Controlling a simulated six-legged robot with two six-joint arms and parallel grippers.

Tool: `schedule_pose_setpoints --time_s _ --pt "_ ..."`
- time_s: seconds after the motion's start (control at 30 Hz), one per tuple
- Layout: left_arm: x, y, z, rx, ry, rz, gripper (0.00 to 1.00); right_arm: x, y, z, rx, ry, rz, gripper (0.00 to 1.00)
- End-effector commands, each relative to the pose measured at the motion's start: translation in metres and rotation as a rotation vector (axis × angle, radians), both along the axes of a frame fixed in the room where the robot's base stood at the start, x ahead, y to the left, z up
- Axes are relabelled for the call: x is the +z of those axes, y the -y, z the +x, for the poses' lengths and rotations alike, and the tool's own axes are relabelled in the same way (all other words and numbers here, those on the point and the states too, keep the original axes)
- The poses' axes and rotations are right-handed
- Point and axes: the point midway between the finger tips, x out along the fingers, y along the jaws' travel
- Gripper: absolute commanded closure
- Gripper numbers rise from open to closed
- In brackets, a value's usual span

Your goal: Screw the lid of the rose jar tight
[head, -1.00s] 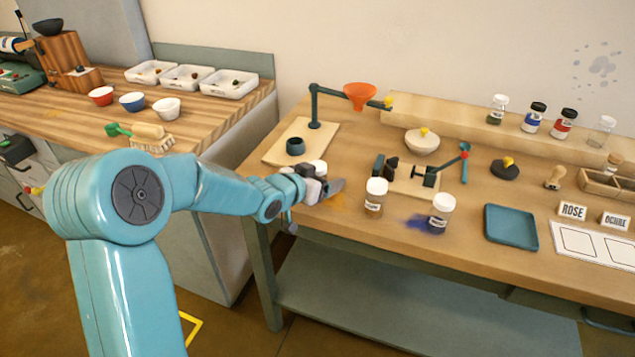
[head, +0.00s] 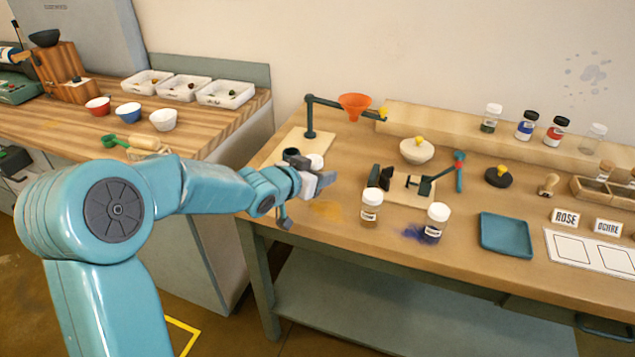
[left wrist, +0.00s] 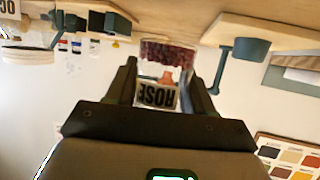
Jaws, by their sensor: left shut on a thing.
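The rose jar (left wrist: 168,58) is clear, with dark red pigment in it and a label reading ROSE, which shows upside down in the left wrist view. My left gripper (left wrist: 168,85) is shut on it, one finger on each side. In the head view my left gripper (head: 322,184) is at the left end of the pigment table, and it hides most of the jar. A white round top (head: 315,161) shows just behind it and looks like a jar lid. How tight the lid sits cannot be seen. My right gripper is not in view.
Two white-lidded jars, one ochre (head: 371,207) and one blue (head: 434,222), stand to the right. A funnel stand (head: 310,118) is behind my gripper. A small clamp device (head: 410,187) and a blue tray (head: 507,234) are further right. Spilled ochre powder (head: 327,209) lies nearby.

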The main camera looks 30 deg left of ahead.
Motion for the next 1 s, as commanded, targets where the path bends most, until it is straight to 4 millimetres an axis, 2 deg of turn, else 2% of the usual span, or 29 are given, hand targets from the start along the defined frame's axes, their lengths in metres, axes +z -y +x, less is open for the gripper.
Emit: schedule_pose_setpoints --time_s 0.03,0.2,0.4,0.5,0.63,1.0 --pt "0.020 0.000 0.000 0.000 0.006 0.003 0.80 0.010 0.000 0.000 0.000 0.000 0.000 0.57" --pt "0.078 0.000 0.000 0.000 0.005 0.003 0.80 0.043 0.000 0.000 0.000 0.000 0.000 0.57" --pt "0.127 0.000 0.000 0.001 0.001 0.001 0.80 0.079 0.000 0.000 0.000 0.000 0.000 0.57" --pt "0.142 0.000 0.000 0.001 0.000 0.000 0.80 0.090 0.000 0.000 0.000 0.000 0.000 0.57" --pt "0.152 0.000 0.000 0.001 0.001 0.000 0.80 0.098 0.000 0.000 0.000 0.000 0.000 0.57" --pt "0.154 0.000 0.000 0.001 0.001 -0.001 0.80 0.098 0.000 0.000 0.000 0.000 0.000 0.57"
